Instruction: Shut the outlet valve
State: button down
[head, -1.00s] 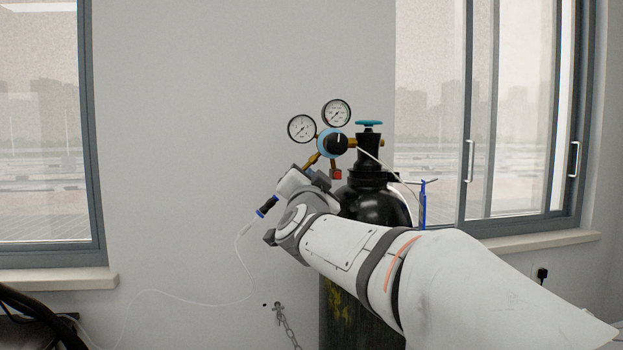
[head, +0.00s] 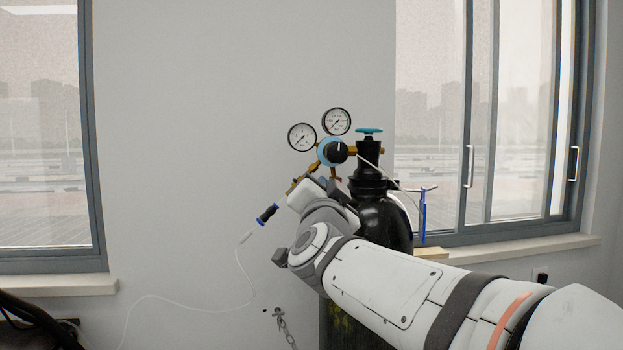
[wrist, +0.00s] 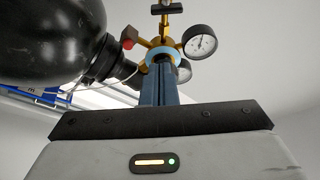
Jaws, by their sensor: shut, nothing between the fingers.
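The regulator (head: 331,150) has a blue ring, a black knob, two round gauges and brass fittings. A brass outlet branch runs down-left to a black-and-blue hose fitting (head: 267,214). A small red part (wrist: 129,38) shows beside the brass body in the wrist view, and a black bar (wrist: 166,8) on a brass stem shows at the top edge. I cannot tell for sure which is the outlet valve's handle. My gripper (wrist: 160,68) is shut and empty, its blue fingers pointing at the regulator from below. I cannot tell whether the tips touch it. My wrist hides part of the outlet branch in the head view.
A black gas cylinder (head: 386,219) with a teal handwheel (head: 369,131) stands behind my arm. A thin white hose (head: 240,270) hangs from the outlet fitting. A chain (head: 285,325) hangs on the wall. Windows flank the regulator; the wall to its left is clear.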

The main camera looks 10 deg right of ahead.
jog(key=c, duration=2.1)
grip_release()
jog(key=shift+v, duration=0.85)
jog(key=o, duration=0.6)
jog(key=shift+m+h, duration=0.3)
jog(key=shift+h, duration=0.1)
jog(key=w+a, duration=0.1)
jog(key=w+a+f, duration=0.1)
jog(key=w, duration=0.1)
jog(key=w+a+f, duration=0.1)
jog(key=w, duration=0.1)
jog(key=shift+w+a+f+p, duration=0.1)
jog(key=shift+w+a+p, duration=0.15)
jog(key=shift+a+p, duration=0.15)
jog(key=shift+o, duration=0.8)
jog(key=shift+w+a, duration=0.15)
jog(key=shift+w, duration=0.1)
jog(key=shift+o, duration=0.8)
jog(key=shift+w, duration=0.35)
jog(key=shift+o, duration=1.3)
jog(key=x, duration=0.7)
jog(key=shift+c, duration=0.2)
